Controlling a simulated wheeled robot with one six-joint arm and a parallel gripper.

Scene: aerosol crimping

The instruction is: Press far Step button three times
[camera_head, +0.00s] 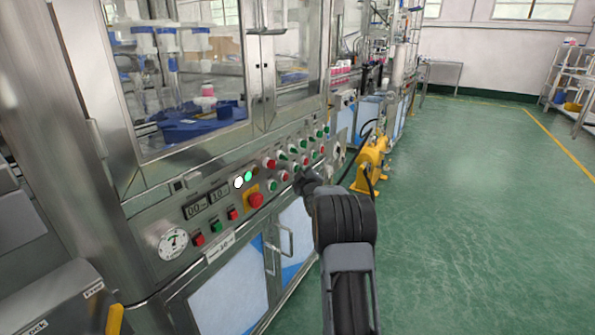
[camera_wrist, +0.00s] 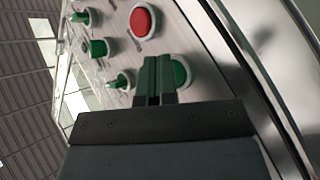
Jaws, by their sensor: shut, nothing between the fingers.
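The control panel (camera_head: 225,200) of the machine carries rows of red and green buttons and green selector knobs. I cannot read which button is labelled Step. My gripper (camera_head: 302,178) is at the panel's right part and hides some controls behind it. In the wrist view my gripper (camera_wrist: 158,62) is shut and empty, with its fingertips in front of a green button (camera_wrist: 181,73) in a pale ring, partly hidden by the fingers. I cannot tell whether they touch. A red button (camera_wrist: 143,20) is just above, and green knobs (camera_wrist: 97,47) are to the left.
A large red button (camera_head: 256,200) on a yellow plate, digital displays (camera_head: 207,206) and a round gauge (camera_head: 173,243) lie left on the panel. Cabinet handles (camera_head: 284,240) stick out below. A yellow machine (camera_head: 371,160) stands farther right. The green floor (camera_head: 475,210) at right is clear.

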